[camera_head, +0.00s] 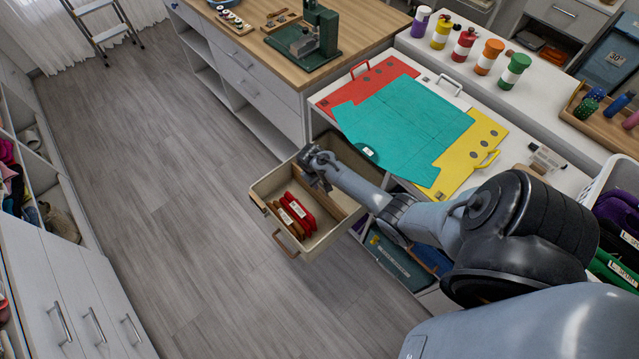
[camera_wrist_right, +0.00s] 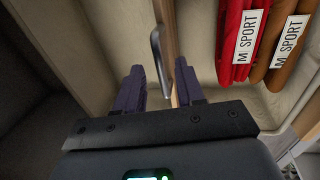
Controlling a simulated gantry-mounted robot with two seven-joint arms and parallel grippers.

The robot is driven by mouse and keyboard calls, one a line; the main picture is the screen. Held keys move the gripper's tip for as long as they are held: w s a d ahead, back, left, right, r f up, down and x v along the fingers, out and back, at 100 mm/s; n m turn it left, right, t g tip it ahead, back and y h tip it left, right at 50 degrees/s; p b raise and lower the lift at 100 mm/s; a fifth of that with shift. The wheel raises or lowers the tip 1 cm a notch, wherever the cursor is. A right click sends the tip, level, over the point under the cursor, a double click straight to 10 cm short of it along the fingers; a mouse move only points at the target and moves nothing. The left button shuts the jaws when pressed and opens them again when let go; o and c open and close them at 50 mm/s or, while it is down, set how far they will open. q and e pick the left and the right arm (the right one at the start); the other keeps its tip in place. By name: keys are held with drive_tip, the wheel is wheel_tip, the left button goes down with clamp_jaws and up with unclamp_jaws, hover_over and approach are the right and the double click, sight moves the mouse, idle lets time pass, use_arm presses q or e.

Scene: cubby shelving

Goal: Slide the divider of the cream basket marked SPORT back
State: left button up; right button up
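The cream basket (camera_head: 313,245) is pulled out below the worktop, with a brown handle on its front. Its wooden divider (camera_wrist_right: 168,22) stands upright inside, with a metal tab (camera_wrist_right: 158,52) on one face. Red and brown folded items (camera_wrist_right: 240,40) labelled M SPORT lie on one side of it; the other side looks empty. My right gripper (camera_head: 318,183) reaches into the far part of the basket. In the wrist view its dark fingers (camera_wrist_right: 158,80) are apart, with the divider's tab and edge between or just beyond them; contact is unclear. My left gripper is out of view.
Another container with dark green contents (camera_head: 395,262) sits to the right of the basket. The grey floor (camera_head: 150,190) to the left is clear.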

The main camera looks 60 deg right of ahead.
drive_tip(key=shift+d+f, duration=0.1)
drive_tip(key=shift+f, duration=0.45)
drive_tip(key=shift+c, duration=0.5)
clamp_jaws()
drive_tip(key=shift+s+d, duration=0.1)
